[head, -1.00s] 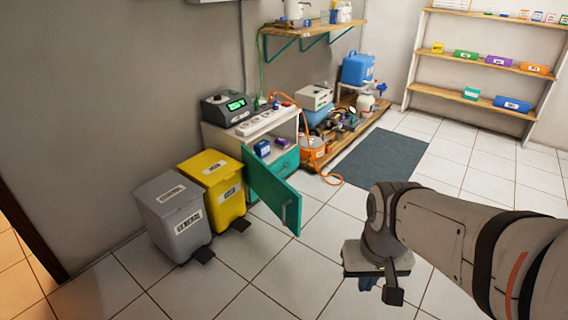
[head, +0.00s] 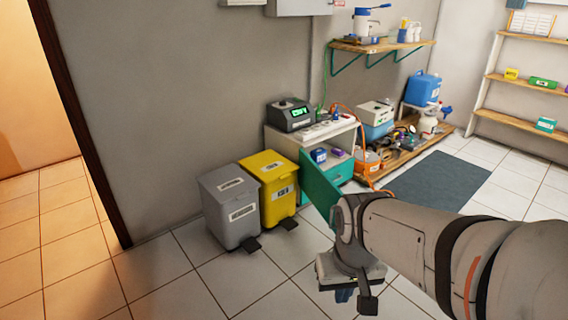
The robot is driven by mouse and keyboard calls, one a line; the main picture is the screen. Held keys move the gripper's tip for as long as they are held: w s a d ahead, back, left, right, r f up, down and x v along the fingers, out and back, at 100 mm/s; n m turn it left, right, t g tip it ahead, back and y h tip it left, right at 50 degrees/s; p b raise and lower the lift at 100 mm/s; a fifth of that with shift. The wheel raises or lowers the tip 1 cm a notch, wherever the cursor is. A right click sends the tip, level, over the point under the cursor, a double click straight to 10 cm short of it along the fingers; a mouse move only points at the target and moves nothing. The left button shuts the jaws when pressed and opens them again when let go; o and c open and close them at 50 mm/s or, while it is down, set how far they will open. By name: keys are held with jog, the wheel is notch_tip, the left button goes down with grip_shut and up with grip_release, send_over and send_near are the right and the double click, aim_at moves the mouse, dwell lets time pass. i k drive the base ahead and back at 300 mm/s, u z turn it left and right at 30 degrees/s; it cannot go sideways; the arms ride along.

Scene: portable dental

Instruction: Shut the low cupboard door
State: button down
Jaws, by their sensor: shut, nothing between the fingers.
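The low cupboard (head: 291,139) is a small white unit against the wall, with a teal drawer front (head: 341,170) on its right part. Its teal door (head: 319,189) stands open, swung out toward me. My arm hides the door's lower right part and its handle. My gripper (head: 356,296) points down at the bottom centre, in front of the door in the picture and apart from it as far as I can tell. It is shut and holds nothing.
A yellow bin (head: 272,190) and a grey bin (head: 230,206) stand left of the cupboard, pedals out front. A dark mat (head: 440,181) lies beyond. Tiles at front left are clear.

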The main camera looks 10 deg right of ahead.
aim_at(322, 191)
jog(key=u, duration=0.3)
jog(key=i, duration=1)
jog(key=u, duration=0.05)
